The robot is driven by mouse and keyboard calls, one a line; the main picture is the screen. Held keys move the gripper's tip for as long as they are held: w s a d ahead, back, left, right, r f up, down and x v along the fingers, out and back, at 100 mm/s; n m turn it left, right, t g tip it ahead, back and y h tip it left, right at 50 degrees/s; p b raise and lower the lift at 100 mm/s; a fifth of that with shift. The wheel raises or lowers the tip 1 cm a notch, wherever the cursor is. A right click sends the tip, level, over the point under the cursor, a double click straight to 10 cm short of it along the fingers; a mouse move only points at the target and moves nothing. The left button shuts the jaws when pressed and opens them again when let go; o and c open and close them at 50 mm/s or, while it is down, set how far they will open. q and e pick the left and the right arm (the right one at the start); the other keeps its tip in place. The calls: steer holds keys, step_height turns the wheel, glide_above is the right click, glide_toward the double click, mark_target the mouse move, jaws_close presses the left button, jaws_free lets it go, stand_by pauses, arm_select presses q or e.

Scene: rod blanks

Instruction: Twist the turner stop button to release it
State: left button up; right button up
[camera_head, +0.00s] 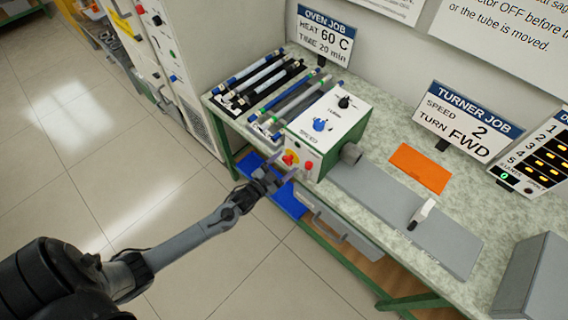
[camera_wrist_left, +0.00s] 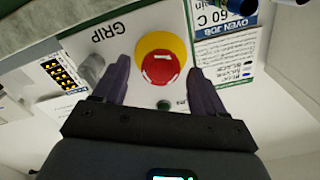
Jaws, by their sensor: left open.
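The turner (camera_head: 330,128) is a white and green box on the bench with dark and blue knobs on top. Its stop button (camera_wrist_left: 165,68) is a red mushroom head on a yellow collar; it also shows on the front face in the head view (camera_head: 289,159). My left gripper (camera_head: 282,167) is open in front of that face. In the left wrist view its two dark fingers stand on either side of the button, with a gap on each side. Whether the fingertips reach level with the button's head is unclear. My right gripper is out of view.
A red button (camera_head: 308,166) sits right of the stop button. A rack of rods (camera_head: 262,83) lies behind left. A long grey bed (camera_head: 390,205) extends right, with an orange mat (camera_head: 420,168) behind. A blue tray (camera_head: 284,198) and a drawer (camera_head: 335,222) are below.

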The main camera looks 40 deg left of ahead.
arm_select(q)
steer(key=s, duration=1)
steer(key=shift+s+a+p, duration=0.2)
steer(key=shift+s+p, duration=0.05)
steer(key=shift+p, duration=0.1)
steer(key=s+d+r+n+g, duration=0.35)
steer(key=d+r+g, duration=0.2)
steer(key=d, duration=0.65)
steer(key=s+d+r+g+p, duration=0.1)
steer(key=s+r+g+p, duration=0.15)
steer(key=s+g, duration=0.85)
step_height(320, 180, up, 25)
steer(key=s+t+p, duration=0.1)
steer(key=t+p, duration=0.1)
steer(key=p, duration=2.1)
steer(key=shift+s+f, duration=0.15)
steer(key=shift+s, duration=0.05)
